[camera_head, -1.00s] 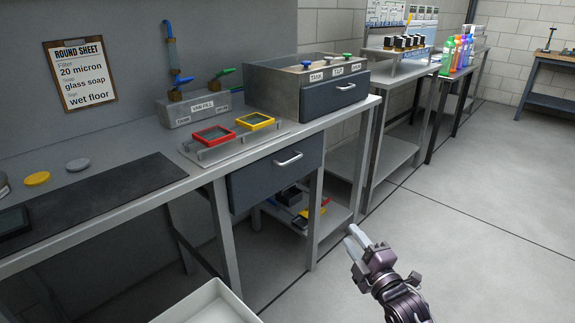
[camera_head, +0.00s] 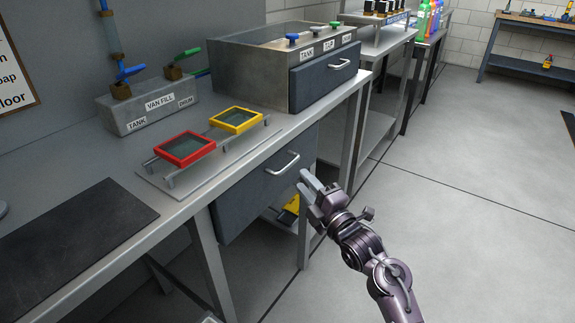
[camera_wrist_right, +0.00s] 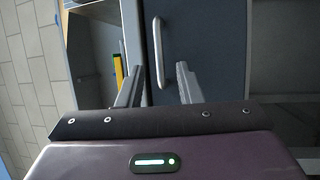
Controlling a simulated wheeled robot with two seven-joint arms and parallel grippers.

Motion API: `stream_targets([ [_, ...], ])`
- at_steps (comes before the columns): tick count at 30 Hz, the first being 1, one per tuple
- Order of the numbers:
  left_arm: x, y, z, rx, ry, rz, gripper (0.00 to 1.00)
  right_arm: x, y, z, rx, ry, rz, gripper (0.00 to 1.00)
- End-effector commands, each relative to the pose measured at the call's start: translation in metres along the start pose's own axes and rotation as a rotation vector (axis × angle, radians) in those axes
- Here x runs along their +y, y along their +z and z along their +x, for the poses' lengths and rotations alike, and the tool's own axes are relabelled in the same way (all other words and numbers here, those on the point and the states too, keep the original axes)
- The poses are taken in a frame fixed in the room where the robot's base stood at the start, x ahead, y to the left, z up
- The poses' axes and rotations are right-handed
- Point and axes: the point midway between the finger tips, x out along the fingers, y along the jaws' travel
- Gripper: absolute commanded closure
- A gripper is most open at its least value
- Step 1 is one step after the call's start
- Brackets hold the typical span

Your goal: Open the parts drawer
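A dark blue-grey drawer (camera_head: 238,203) hangs under the bench top, with a pale bar handle (camera_head: 287,163) on its front. It looks shut. A second dark drawer (camera_head: 310,87) with a similar handle (camera_head: 339,64) is in the metal box on the bench. No label tells me which is the parts drawer. My right gripper (camera_head: 308,181) is open and empty, just in front of and to the right of the lower drawer. In the right wrist view, a bar handle (camera_wrist_right: 158,46) on a dark front (camera_wrist_right: 205,40) appears between the spread fingers, ahead of them. My left gripper is out of view.
On the bench stand a red-framed screen (camera_head: 184,149), a yellow-framed screen (camera_head: 236,120), a valve block (camera_head: 150,108) and a black mat (camera_head: 75,240). A bench leg (camera_head: 305,235) stands close to my right gripper. The floor (camera_head: 470,220) at right is clear.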

Motion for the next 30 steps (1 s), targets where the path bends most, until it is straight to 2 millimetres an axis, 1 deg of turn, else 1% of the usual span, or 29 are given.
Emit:
stream_targets([
  [1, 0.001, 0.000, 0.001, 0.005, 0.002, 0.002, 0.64, 0.001, -0.001, 0.010, 0.002, 0.003, 0.002, 0.68],
  [3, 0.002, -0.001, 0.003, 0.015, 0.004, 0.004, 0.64, 0.000, -0.001, 0.022, 0.001, 0.002, 0.003, 0.68],
  [9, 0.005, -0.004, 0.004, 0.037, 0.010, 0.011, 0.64, 0.000, -0.001, 0.050, 0.001, 0.001, 0.002, 0.68],
  [14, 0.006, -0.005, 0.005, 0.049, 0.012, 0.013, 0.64, 0.000, -0.001, 0.060, 0.001, 0.000, 0.001, 0.68],
  [21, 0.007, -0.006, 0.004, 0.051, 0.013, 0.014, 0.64, 0.000, -0.001, 0.061, 0.001, 0.000, 0.001, 0.68],
  [22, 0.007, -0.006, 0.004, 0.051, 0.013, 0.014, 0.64, 0.000, -0.001, 0.061, 0.001, 0.000, 0.001, 0.69],
  [29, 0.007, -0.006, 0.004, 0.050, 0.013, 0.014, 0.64, 0.000, -0.001, 0.060, 0.001, -0.001, 0.001, 0.99],
  [30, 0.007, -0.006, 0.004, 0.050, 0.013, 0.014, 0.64, 0.000, -0.001, 0.060, 0.001, -0.001, 0.001, 1.00],
])
